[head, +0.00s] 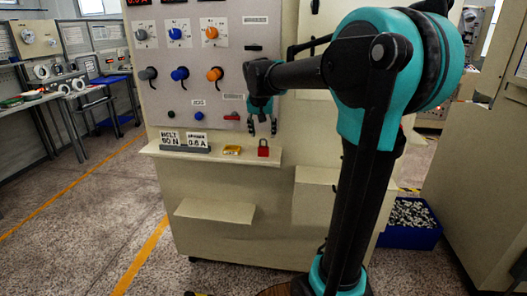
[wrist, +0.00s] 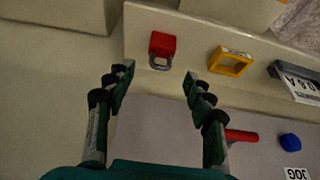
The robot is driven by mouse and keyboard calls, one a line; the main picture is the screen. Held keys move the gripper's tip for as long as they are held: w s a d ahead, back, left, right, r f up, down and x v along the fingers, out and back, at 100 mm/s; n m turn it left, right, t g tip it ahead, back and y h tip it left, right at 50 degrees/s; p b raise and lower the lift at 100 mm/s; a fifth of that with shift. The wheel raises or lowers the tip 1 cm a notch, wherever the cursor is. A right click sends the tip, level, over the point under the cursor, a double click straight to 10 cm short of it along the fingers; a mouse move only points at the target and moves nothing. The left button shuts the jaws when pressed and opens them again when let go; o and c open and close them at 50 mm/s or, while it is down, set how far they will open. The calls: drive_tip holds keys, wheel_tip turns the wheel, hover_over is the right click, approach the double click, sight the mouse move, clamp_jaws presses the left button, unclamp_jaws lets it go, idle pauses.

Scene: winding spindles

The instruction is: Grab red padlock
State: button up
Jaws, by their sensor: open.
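The red padlock (head: 263,151) stands on the narrow shelf (head: 272,159) at its right end. In the wrist view the red padlock (wrist: 162,44) shows its grey shackle toward me, ahead of the fingers and between their lines. My gripper (head: 262,130) is right above the padlock in the head view, fingers pointing down. In the wrist view my gripper (wrist: 157,76) is open with nothing between its fingers. It appears apart from the padlock.
Label plates (head: 186,142) stand further left. The control panel (head: 200,70) with knobs and a red lever (head: 231,117) rises behind the shelf.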

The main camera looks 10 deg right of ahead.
sight(264, 140)
drive_tip(key=shift+x, duration=2.65)
drive_tip(key=shift+w, duration=0.1)
drive_tip(key=shift+c, duration=0.2)
clamp_jaws()
